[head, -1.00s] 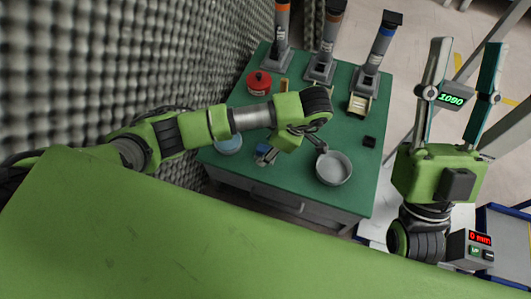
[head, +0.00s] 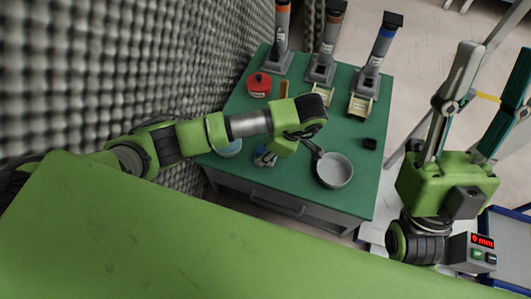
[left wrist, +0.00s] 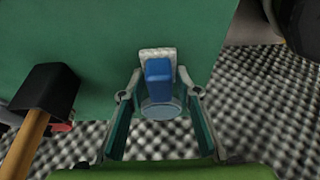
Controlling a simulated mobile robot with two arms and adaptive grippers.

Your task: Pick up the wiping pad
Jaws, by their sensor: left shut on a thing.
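The wiping pad (left wrist: 158,70) has a blue grip on a pale, speckled base. In the left wrist view it sits between the two fingers of my left gripper (left wrist: 160,82), which is shut on it. In the head view the gripper (head: 265,157) and the pad are small and partly covered by my arm, above the near left part of the green table (head: 345,105). I cannot tell how far the pad is from the table top. My right gripper (head: 498,54) is open and empty, off to the right of the table.
A metal pan (head: 334,170) stands to the right of the pad. A foam wall (head: 120,65) borders the left.

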